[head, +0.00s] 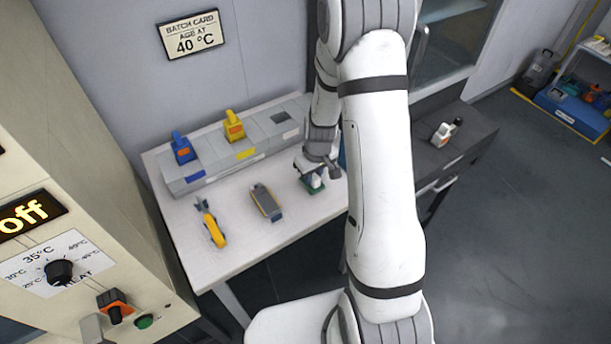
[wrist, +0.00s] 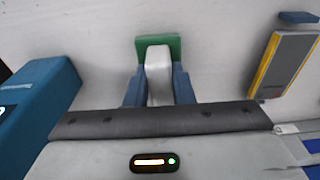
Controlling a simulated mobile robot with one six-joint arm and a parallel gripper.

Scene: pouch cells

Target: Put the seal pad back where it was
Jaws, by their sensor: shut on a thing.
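The seal pad, taken to be the green block with a pale grey grip, is in the wrist view (wrist: 173,46). My gripper (wrist: 159,88) is shut on its pale grip, one blue finger on each side. In the head view the green pad (head: 311,187) shows beneath my gripper (head: 316,176), over the right part of the white table (head: 285,232). I cannot tell if the pad touches the table. A long grey rack (head: 205,181) stands along the back of the table, with a dark square (head: 280,118) on its top near the right end.
A blue-handled piece (head: 183,151) and a yellow one (head: 234,128) stand on the rack. A yellow tool (head: 215,231) and a grey-yellow device (head: 266,202) lie on the table. A blue box (wrist: 40,100) is at left in the wrist view.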

